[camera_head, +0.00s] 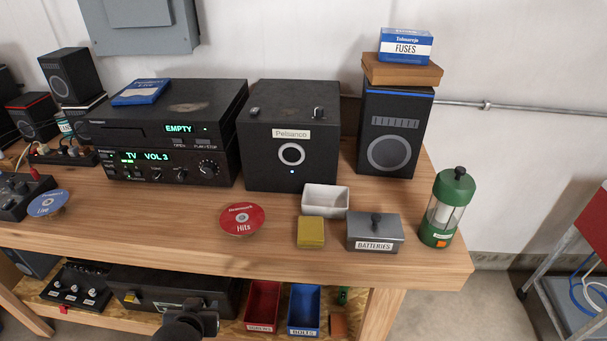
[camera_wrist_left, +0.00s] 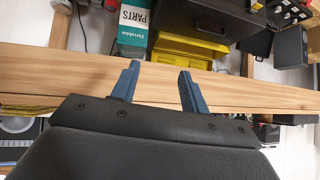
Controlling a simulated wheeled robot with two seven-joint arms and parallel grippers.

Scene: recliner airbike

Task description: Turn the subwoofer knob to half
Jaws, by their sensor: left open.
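The likely subwoofer is a black cube (camera_head: 292,176) labelled "Pellsanco" on the wooden bench in the head view. Part of my left gripper (camera_head: 190,320) shows at the bottom edge, low in front of the bench and well away from the cube. In the left wrist view its two blue fingers (camera_wrist_left: 157,82) are apart and empty. My right gripper is out of view.
Left of the cube stand a stacked player and amplifier (camera_head: 165,150); right of it a speaker (camera_head: 390,130). A red disc (camera_head: 242,218), white tray (camera_head: 325,200), batteries box (camera_head: 375,232) and green lantern (camera_head: 447,208) lie in front. The bench edge and lower shelf are near my gripper.

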